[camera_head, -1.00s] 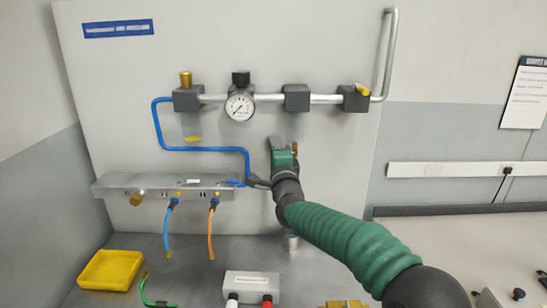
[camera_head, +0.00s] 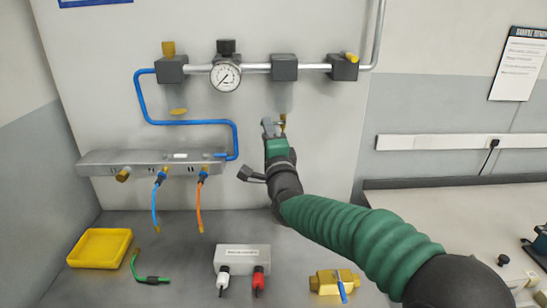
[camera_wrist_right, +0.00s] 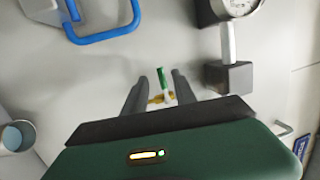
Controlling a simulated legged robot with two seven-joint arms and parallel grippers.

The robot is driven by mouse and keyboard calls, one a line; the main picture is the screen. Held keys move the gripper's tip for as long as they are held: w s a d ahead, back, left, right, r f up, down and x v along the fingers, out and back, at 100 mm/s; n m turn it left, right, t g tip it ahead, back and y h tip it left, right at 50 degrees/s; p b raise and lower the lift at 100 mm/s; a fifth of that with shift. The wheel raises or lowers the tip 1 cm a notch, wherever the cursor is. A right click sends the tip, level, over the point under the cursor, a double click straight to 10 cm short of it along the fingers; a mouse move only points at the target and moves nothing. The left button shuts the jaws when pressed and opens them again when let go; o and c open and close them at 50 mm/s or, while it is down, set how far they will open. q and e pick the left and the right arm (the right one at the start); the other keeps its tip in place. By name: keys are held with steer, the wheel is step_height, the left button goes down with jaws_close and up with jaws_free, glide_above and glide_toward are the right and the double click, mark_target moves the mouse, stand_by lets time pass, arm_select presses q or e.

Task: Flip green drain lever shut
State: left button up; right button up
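The green drain lever (camera_wrist_right: 162,80) shows in the right wrist view. It stands up from a small brass body (camera_wrist_right: 160,98) on the panel. My right gripper (camera_head: 274,127) is at the panel below the pipe, beside a small brass part (camera_head: 283,121); its hand hides most of the drain in the head view. In the wrist view the two fingers of the right gripper (camera_wrist_right: 159,82) are apart. The lever lies between them, with a visible gap on each side. My left gripper is not in view.
A metal pipe with dark blocks and a gauge (camera_head: 225,76) runs above the gripper. A manifold (camera_head: 140,163) with hoses is at left. A yellow tray (camera_head: 100,248), a grey box (camera_head: 242,258) and a brass valve (camera_head: 330,283) lie on the bench.

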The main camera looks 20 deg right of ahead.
steer(key=b+v, duration=0.1)
steer(key=v, duration=0.9)
